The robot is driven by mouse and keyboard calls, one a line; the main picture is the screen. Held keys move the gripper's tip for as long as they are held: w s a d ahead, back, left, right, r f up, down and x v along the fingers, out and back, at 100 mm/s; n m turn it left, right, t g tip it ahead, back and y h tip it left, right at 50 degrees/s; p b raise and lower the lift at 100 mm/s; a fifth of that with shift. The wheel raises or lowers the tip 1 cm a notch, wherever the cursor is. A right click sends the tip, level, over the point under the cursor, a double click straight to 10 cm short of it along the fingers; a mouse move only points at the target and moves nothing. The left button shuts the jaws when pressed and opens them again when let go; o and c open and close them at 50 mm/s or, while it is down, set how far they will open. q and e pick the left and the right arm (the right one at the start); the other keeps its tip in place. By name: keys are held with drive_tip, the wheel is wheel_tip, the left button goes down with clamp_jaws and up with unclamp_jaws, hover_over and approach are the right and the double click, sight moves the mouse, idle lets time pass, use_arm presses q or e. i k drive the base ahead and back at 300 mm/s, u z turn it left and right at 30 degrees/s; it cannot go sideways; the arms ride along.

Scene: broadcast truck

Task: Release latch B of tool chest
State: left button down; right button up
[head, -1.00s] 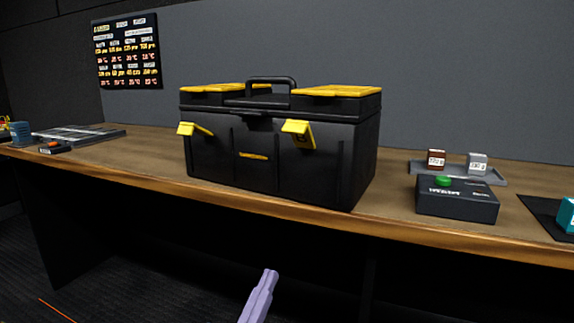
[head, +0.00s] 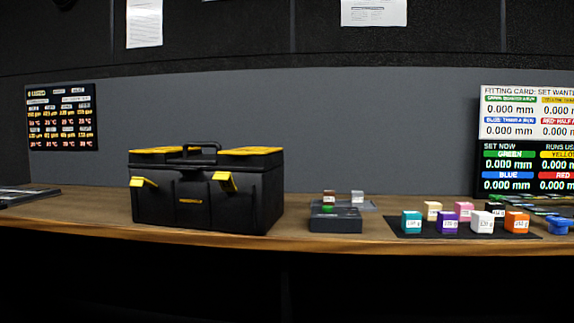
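The black tool chest (head: 260,200) with a yellow-trimmed lid stands on the wooden bench, left of the picture's middle. Its lid is down and the black carry handle (head: 202,146) is on top. Two yellow latches show on its front, a left latch (head: 143,182) and a right latch (head: 224,181). Both appear tilted outward from the front face. No letter is readable on either, so I cannot tell which is B. A small yellow mark (head: 190,201) lies between them, lower down. Neither of my grippers is in the head view now.
Right of the chest is a black box with a green button (head: 335,222), with a grey tray (head: 368,207) behind it. Further right, several coloured cubes stand on a dark mat (head: 405,230). The bench (head: 310,243) is clear along the chest's front edge.

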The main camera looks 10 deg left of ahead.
sight(225, 185)
drive_tip(key=z, duration=0.7)
drive_tip(key=k, duration=0.15)
drive_tip(key=u, duration=1.5)
drive_tip(key=i, duration=0.8)
drive_tip(key=u, duration=0.1)
